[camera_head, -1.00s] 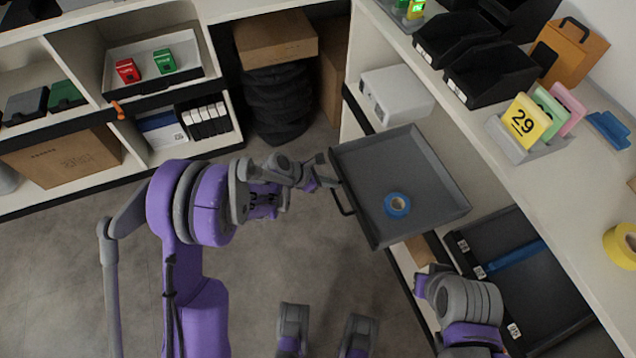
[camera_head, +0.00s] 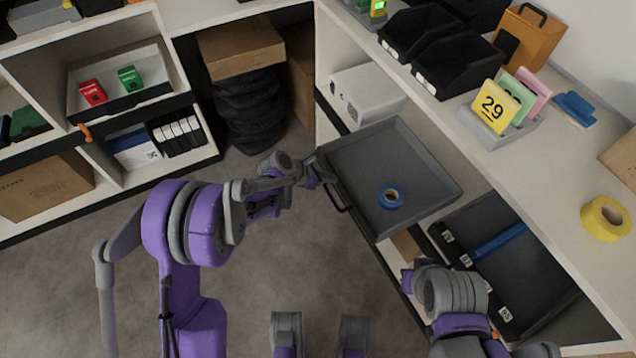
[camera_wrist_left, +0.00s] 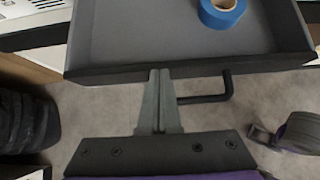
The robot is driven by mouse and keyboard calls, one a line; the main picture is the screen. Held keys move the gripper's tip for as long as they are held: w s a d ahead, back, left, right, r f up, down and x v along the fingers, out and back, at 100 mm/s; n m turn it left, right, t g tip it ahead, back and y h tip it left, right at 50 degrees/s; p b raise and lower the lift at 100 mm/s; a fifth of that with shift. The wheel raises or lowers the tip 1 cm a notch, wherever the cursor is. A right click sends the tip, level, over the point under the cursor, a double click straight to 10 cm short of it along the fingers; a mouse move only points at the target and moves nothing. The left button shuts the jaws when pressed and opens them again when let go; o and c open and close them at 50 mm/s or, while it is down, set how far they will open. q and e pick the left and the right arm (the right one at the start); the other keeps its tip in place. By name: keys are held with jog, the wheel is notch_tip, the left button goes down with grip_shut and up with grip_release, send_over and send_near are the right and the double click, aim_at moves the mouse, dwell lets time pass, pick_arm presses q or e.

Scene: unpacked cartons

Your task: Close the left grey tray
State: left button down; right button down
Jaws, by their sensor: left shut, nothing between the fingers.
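The left grey tray (camera_head: 425,200) is pulled out from under the counter, with a roll of blue tape (camera_head: 390,197) lying in it. In the left wrist view, the tray's dark front wall (camera_wrist_left: 110,74) runs across the top, with its black bar handle (camera_wrist_left: 205,98) right of my fingers. My left gripper (camera_head: 322,168) is shut and empty. Its fingertips (camera_wrist_left: 159,74) are at the front wall, beside the handle, not around it; I cannot tell if they touch.
A second dark tray (camera_head: 545,275) with a blue bar lies right of the grey one. A white device (camera_head: 365,95) stands on the shelf behind the tray. The counter above holds black bins (camera_head: 455,68) and yellow tape (camera_head: 606,218). Floor (camera_head: 270,240) in front is clear.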

pick_arm(q)
jog(key=b, duration=0.2)
send_over(374, 170)
jog(key=shift+w+d, duration=0.1)
jog(key=shift+d, duration=0.1)
